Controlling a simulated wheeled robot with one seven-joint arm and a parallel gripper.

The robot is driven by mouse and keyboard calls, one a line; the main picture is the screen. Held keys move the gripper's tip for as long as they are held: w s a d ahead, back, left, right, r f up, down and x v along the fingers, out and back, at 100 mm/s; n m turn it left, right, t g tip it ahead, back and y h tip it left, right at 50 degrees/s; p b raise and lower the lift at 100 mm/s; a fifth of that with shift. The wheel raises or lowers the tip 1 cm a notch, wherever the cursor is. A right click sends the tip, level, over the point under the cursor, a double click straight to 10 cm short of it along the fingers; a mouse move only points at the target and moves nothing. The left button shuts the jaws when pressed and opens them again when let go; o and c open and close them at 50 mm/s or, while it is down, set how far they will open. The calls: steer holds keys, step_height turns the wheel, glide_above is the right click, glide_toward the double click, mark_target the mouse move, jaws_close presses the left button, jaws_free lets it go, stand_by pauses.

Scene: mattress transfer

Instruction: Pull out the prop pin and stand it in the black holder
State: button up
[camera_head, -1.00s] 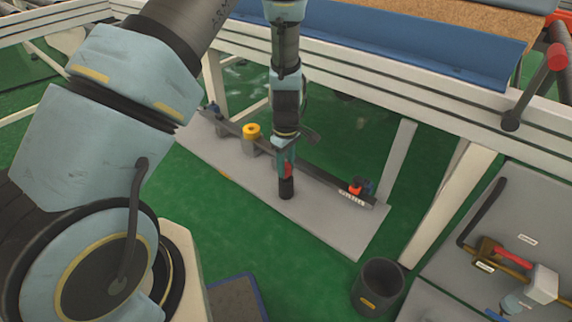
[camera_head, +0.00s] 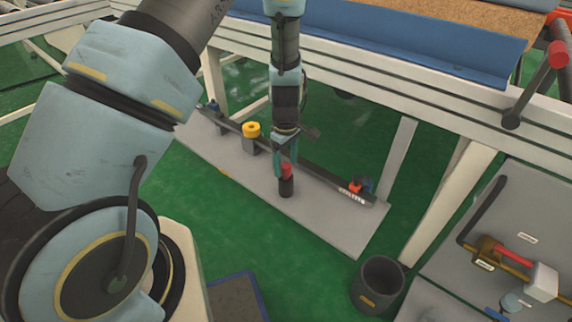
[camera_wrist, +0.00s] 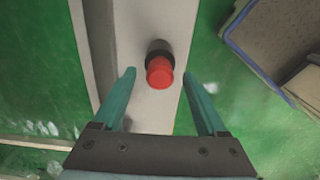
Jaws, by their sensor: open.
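The prop pin shows as a red grip (camera_head: 286,171) standing upright in the short black holder (camera_head: 286,188) on the grey floor plate. The wrist view shows the pin's rounded red top (camera_wrist: 160,73) with the holder's dark rim (camera_wrist: 158,46) behind it. The pin's lower part is hidden inside the holder. My gripper (camera_head: 285,158) is open and points down just above the red grip. In the wrist view its two teal fingers (camera_wrist: 159,76) are spread to either side of the red top, with gaps on both sides.
A dark bucket (camera_head: 379,284) stands on the green floor at right. The white table frame (camera_head: 400,83) overhangs the area.

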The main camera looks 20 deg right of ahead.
step_height(320, 180, up, 10)
steer(key=p, duration=0.1)
steer(key=shift+f+p, duration=0.15)
steer(key=shift+p, duration=0.15)
steer(key=w+a+r+m, duration=0.1)
steer(key=a+r+m, duration=0.1)
steer(key=a+r, duration=0.45)
steer(key=w+a+r+m, duration=0.1)
steer(key=a+r, duration=0.2)
steer(key=a, duration=0.7)
steer(key=s+a+r+m+t, duration=0.1)
steer(key=s+a+r+m, duration=0.15)
steer(key=a, duration=0.45)
steer(key=s+a+r+m+t, duration=0.1)
steer(key=s+a+r, duration=0.2)
steer(key=a, duration=0.4)
step_height(320, 180, up, 22)
steer(key=p, duration=2.1)
steer(key=shift+s+d+f+p, duration=0.15)
steer(key=shift+s+p, duration=0.05)
steer(key=shift+p, duration=0.1)
steer(key=shift+m, duration=0.25)
